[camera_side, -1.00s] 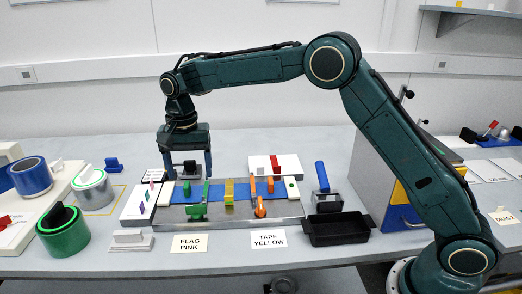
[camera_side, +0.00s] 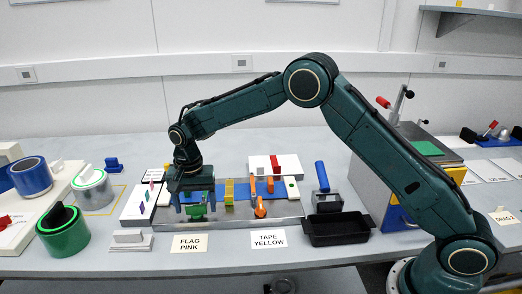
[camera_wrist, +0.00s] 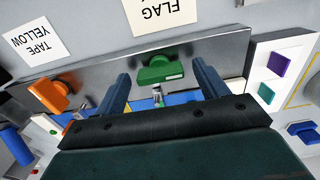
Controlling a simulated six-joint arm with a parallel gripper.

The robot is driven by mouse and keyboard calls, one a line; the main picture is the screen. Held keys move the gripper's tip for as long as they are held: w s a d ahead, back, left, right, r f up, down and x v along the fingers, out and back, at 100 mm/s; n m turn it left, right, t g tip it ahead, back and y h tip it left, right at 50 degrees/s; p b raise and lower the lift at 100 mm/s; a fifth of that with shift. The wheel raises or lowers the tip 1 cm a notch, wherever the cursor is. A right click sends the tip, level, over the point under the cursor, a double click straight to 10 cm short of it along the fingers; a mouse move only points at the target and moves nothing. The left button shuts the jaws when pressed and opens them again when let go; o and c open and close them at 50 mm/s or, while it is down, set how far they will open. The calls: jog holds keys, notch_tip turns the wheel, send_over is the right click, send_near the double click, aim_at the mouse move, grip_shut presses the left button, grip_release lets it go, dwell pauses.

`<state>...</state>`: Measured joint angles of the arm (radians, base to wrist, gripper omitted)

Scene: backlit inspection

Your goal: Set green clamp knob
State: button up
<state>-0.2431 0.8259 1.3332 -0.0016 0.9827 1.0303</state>
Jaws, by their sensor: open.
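The green clamp knob (camera_side: 196,212) stands at the front left of the metal fixture plate (camera_side: 262,222). In the wrist view the green clamp knob (camera_wrist: 160,70) shows as a bar on a round base, with a small metal piece behind it. My gripper (camera_side: 194,206) is low over the plate at the green knob. In the wrist view its blue fingers (camera_wrist: 161,76) are apart, one on each side of the knob, with gaps on both sides. The fingers hold nothing. In the side view my gripper hides part of the blue strip and the knob's top.
A yellow block (camera_side: 229,191) and an orange clamp knob (camera_side: 260,208) stand to the right on the plate. A white flag holder (camera_side: 143,201) is close on the left. A black tray (camera_side: 338,229) is at the right. Cards reading FLAG PINK (camera_side: 190,243) and TAPE YELLOW (camera_side: 268,239) lie in front.

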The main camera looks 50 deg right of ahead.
jog(key=c, duration=1)
